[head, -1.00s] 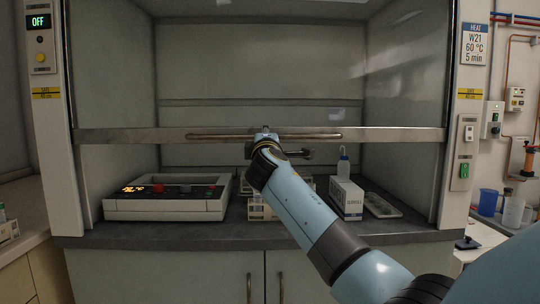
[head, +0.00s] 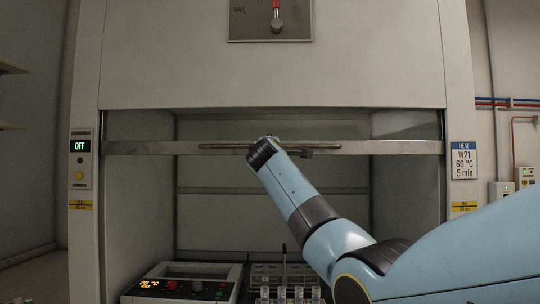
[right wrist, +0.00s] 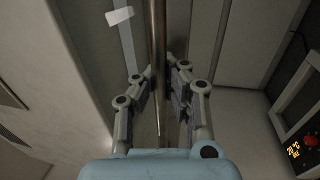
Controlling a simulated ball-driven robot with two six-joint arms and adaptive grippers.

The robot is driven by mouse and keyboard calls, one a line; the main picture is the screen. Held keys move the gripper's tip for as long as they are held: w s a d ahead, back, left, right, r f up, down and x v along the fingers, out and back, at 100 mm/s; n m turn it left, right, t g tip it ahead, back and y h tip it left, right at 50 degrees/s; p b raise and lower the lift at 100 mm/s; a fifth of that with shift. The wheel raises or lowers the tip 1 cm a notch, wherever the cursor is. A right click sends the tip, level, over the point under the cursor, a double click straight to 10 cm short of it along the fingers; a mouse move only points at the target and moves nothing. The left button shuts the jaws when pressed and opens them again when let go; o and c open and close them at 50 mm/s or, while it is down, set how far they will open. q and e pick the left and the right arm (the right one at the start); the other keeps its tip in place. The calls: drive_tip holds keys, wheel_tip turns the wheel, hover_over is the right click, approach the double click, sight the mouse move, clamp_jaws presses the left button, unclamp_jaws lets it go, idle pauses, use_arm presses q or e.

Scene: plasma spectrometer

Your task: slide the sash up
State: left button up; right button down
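The sash (head: 400,147) shows as a metal rail across the fume hood opening in the head view, level with the OFF panel. Its long bar handle (head: 228,147) runs along the middle of the rail. My right gripper (head: 284,148) is at the handle, partly hidden by its own wrist. In the right wrist view the handle (right wrist: 157,35) passes between the two fingers of the gripper (right wrist: 162,92), which are closed in around it. My left gripper is not in view.
Inside the hood stand a device with an orange display (head: 180,285) and a rack with several vials (head: 272,272). The OFF panel (head: 81,160) is on the left post and a HEAT sign (head: 463,160) on the right. The hood front (head: 270,75) is above the sash.

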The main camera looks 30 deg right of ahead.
drive_tip(key=shift+r+p, duration=0.4)
drive_tip(key=shift+r, duration=0.7)
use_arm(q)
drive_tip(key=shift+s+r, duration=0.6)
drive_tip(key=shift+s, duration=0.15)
use_arm(e)
drive_tip(key=c, duration=1.9)
unclamp_jaws()
drive_tip(key=o, duration=0.6)
drive_tip(key=shift+s+a, duration=0.15)
drive_tip(key=shift+s, duration=0.1)
drive_tip(key=shift+c, duration=0.2)
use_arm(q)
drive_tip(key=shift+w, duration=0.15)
use_arm(e)
drive_tip(key=shift+w, duration=0.1)
drive_tip(key=shift+f, duration=0.1)
drive_tip(key=v, duration=1.2)
